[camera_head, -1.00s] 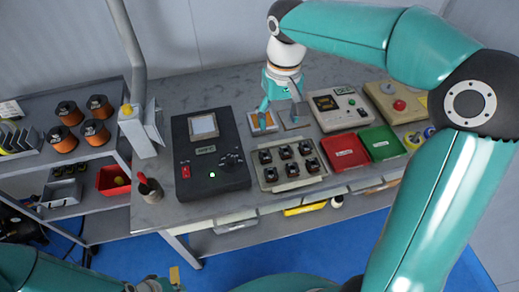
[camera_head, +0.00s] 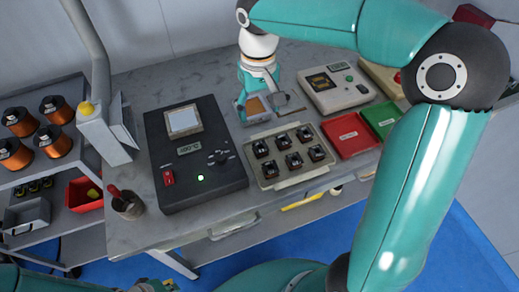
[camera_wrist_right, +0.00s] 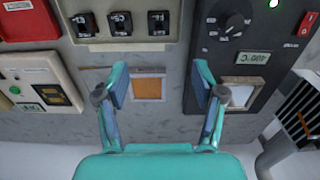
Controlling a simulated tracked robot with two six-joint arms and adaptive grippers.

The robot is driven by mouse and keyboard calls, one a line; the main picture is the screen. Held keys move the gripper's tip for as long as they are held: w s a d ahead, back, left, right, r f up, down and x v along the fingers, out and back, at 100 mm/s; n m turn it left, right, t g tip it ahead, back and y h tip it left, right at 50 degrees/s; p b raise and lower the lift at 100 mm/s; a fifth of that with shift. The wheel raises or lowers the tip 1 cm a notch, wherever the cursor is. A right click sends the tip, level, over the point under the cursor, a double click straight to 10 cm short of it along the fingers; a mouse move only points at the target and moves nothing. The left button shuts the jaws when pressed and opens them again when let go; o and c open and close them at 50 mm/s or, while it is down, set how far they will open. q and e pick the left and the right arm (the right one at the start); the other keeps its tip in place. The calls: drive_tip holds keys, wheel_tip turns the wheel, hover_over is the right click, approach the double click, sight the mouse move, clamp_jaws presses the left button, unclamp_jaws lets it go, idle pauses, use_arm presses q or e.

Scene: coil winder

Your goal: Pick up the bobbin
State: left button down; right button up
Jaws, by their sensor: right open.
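Several small dark parts with pale labels, possibly bobbins, sit in a beige tray (camera_head: 262,178) on the bench; I cannot tell for sure which is the bobbin. They also show at the top of the right wrist view. My right gripper (camera_head: 262,108) is behind the tray, low over a small orange square (camera_head: 256,105) with a pale border. In the right wrist view my right gripper (camera_wrist_right: 160,88) is open and empty, its fingers apart on both sides of the orange square (camera_wrist_right: 149,88). My left gripper (camera_head: 152,286) shows only partly at the bottom edge; its jaws are unclear.
A black control box (camera_head: 195,160) stands left of the tray. Red (camera_head: 350,134) and green (camera_head: 384,117) bins and a beige instrument (camera_head: 335,91) stand to the right. Copper spools (camera_head: 54,142) are on the left shelf. A cup (camera_head: 127,204) stands at the bench's front left.

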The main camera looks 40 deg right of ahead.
hover_over(260, 149)
drive_tip(key=f, duration=0.8)
drive_tip(key=shift+w+f, duration=0.2)
drive_tip(key=shift+f, duration=0.05)
drive_tip(key=f, duration=0.4)
drive_tip(key=shift+s+f, duration=0.2)
drive_tip(key=shift+s, duration=0.15)
drive_tip(key=shift+f, duration=0.45)
drive_tip(key=c, duration=1.2)
drive_tip(key=shift+r, duration=0.1)
wheel_tip(260, 149, up, 20)
drive_tip(key=shift+f+p, duration=0.1)
drive_tip(key=shift+p, duration=0.45)
